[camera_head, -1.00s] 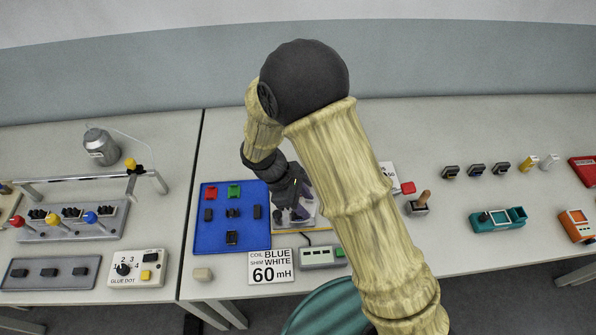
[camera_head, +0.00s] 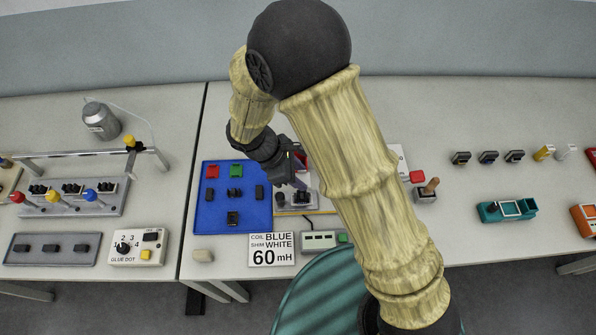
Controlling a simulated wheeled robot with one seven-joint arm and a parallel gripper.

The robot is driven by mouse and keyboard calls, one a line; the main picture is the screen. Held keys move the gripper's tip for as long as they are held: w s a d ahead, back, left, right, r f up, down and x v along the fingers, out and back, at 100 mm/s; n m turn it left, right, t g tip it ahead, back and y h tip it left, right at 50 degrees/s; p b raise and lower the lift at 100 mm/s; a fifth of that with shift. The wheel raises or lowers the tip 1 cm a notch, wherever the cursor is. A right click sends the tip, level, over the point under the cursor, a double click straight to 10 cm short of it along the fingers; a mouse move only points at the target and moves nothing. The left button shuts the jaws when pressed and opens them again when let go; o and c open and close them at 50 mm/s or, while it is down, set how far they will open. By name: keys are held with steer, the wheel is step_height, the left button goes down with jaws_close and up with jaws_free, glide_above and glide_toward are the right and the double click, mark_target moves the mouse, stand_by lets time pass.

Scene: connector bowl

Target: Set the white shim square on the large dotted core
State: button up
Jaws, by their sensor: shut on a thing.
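My gripper (camera_head: 297,184) points down just over a light grey fixture plate (camera_head: 285,207), right of the blue tray. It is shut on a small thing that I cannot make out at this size. A dark block (camera_head: 302,197) sits on the fixture plate just below the fingers. I cannot see dots on it, nor whether the fingers touch it. A smaller dark piece (camera_head: 280,198) sits to its left. The white shim cannot be told apart in this view. My arm hides part of the fixture's right side.
The blue tray (camera_head: 207,222) holds several dark parts and a red and a green one. A sign (camera_head: 271,249) reads coil blue, shim white, 60 mH. A meter box (camera_head: 319,241) stands beside it. A wooden-handled stamp (camera_head: 428,190) and a teal device (camera_head: 505,209) stand right.

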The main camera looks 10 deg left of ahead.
steer(key=shift+w+f+b, duration=0.1)
steer(key=shift+f+b, duration=2.05)
steer(key=shift+f, duration=1.15)
steer(key=shift+s+a+f+b, duration=0.1)
steer(key=shift+s+f+b, duration=0.15)
steer(key=shift+f, duration=0.25)
steer(key=shift+w+f+b, duration=0.2)
steer(key=shift+f+b, duration=0.15)
steer(key=shift+f, duration=0.15)
steer(key=shift+s, duration=0.1)
steer(key=o, duration=1)
